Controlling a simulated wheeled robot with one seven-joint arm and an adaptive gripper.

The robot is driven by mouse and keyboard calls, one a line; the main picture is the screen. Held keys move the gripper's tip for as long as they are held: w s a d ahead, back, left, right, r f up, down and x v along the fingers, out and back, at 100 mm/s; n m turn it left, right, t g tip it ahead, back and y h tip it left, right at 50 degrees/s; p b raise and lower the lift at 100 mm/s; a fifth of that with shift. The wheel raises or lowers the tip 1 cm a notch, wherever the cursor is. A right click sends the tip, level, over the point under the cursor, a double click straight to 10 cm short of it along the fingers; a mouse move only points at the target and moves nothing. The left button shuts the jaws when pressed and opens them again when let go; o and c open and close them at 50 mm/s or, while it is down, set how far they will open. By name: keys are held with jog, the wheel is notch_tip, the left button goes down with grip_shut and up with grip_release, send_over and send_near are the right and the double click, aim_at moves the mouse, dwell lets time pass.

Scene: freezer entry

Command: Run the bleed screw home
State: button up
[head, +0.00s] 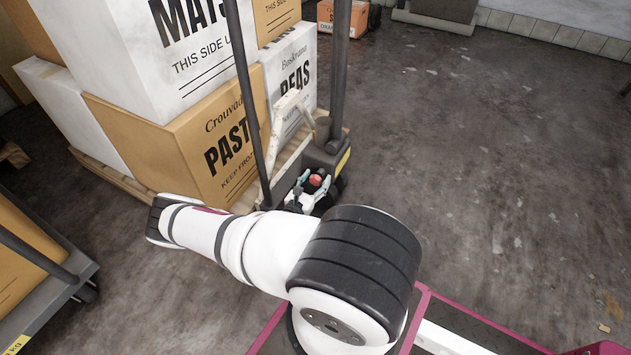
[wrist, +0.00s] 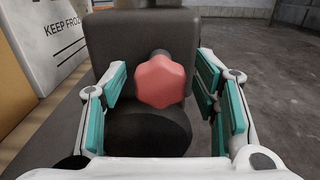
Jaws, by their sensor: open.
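The bleed screw has a red lobed knob (wrist: 161,81) that stands out on a short dark stem from a dark block (wrist: 128,42) in the wrist view. My gripper (wrist: 165,95) is open, with its teal-padded fingers to the left and right of the knob. A gap shows on each side, so the fingers appear apart from it. In the head view the red knob (head: 316,180) shows small between the fingers of my gripper (head: 312,186), low on the pallet truck (head: 327,152). The screw's thread is hidden.
Stacked cartons (head: 185,150) stand on a wooden pallet (head: 112,178) behind the truck. The truck's dark handle bars (head: 340,60) rise close to my gripper. A cart (head: 50,300) with a carton stands at the left. The concrete floor (head: 480,150) at the right is mostly clear.

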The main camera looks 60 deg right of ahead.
jog(key=c, duration=1.2)
jog(key=shift+m, duration=0.3)
